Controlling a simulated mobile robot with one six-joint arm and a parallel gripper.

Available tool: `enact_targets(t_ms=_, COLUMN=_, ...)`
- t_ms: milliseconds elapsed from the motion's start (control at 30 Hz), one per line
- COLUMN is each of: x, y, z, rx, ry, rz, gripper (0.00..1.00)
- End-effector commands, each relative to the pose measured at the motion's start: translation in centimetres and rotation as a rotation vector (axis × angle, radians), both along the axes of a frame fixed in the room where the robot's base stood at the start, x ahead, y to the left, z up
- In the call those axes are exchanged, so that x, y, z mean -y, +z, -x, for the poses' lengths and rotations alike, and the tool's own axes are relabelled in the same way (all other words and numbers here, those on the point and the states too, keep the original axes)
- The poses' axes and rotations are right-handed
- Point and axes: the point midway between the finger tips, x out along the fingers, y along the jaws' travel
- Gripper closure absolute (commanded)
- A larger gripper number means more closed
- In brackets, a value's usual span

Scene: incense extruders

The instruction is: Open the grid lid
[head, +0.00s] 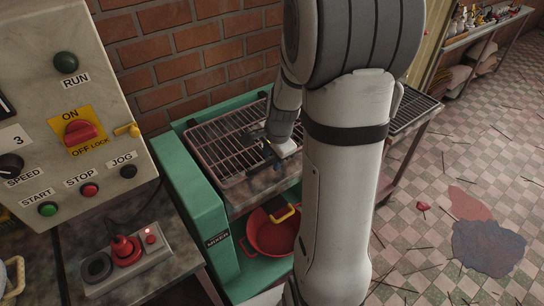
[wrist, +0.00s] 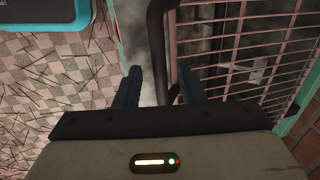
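The grid lid (head: 222,147) is a frame of thin parallel bars lying over the top of a green machine (head: 196,190) in the head view. It looks shut. In the wrist view its pinkish bars (wrist: 232,45) fill the right side. A dark, curved tube like a handle (wrist: 156,35) runs along the lid's edge. My gripper (wrist: 161,78) is open, its two dark fingers apart at that edge. The tube reaches down between the fingers, nearer the right one. I cannot tell whether they touch. In the head view my arm partly hides the gripper and lid.
A control panel (head: 60,120) and a small box with a red knob (head: 124,250) stand at left. A red pan (head: 270,232) sits on the machine's lower shelf. A brick wall (head: 190,50) is behind. The tiled floor at right has scattered sticks and stains (head: 488,247).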

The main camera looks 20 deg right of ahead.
Motion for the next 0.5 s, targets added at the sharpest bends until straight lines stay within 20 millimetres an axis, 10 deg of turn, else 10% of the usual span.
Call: enact_targets(t_ms=500, x=-0.07, y=0.03, z=0.0, rx=0.0, ry=0.001, rz=0.0, gripper=0.93)
